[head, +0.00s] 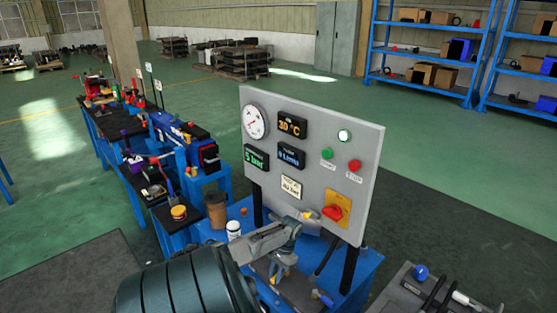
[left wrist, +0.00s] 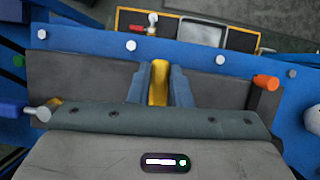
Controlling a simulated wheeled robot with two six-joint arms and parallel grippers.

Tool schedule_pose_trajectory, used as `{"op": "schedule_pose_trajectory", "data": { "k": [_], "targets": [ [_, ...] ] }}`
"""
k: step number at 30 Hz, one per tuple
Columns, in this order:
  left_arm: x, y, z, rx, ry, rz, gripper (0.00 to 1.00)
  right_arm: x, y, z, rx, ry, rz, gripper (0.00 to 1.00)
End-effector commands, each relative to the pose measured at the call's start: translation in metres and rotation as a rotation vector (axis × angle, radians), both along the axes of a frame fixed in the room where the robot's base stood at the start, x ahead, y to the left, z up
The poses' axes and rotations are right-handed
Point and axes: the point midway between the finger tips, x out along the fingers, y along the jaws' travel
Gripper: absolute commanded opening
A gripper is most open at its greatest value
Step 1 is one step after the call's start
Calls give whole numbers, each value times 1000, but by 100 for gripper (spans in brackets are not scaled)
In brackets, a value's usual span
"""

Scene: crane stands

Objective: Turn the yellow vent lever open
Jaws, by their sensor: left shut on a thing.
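My left gripper (head: 296,222) is in front of the lower part of the grey panel, its fingers close to the panel face. In the left wrist view the two fingers (left wrist: 160,90) are shut on a yellow bar, the yellow vent lever (left wrist: 159,75), which lies lengthwise between them. In the head view only a small yellow bit of the lever (head: 308,213) shows by the fingertips; the rest is hidden by the gripper. How far the lever is turned cannot be told. My right gripper is not in view.
The upright grey panel (head: 300,150) carries a gauge (head: 255,122), displays, buttons and a red and yellow rotary switch (head: 337,210) just right of my gripper. A brown cup (head: 216,210) and white bottle (head: 233,230) stand left. A tool-covered surface (head: 430,290) is at lower right.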

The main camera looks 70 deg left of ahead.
Motion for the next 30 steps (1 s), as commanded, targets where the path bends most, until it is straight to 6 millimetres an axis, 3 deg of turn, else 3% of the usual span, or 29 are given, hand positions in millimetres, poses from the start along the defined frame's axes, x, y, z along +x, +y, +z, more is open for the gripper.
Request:
{"op": "schedule_pose_trajectory", "data": {
  "k": [22,23,25,30],
  "targets": [
    [-1,6,0,2,-1,-85,0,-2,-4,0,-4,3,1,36],
    [-1,6,0,2,-1,-85,24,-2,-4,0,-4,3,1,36],
    [-1,5,0,2,-1,-85,37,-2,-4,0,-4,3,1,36],
    [-1,5,0,1,-1,-84,40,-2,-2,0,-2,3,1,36]
  ]
}}
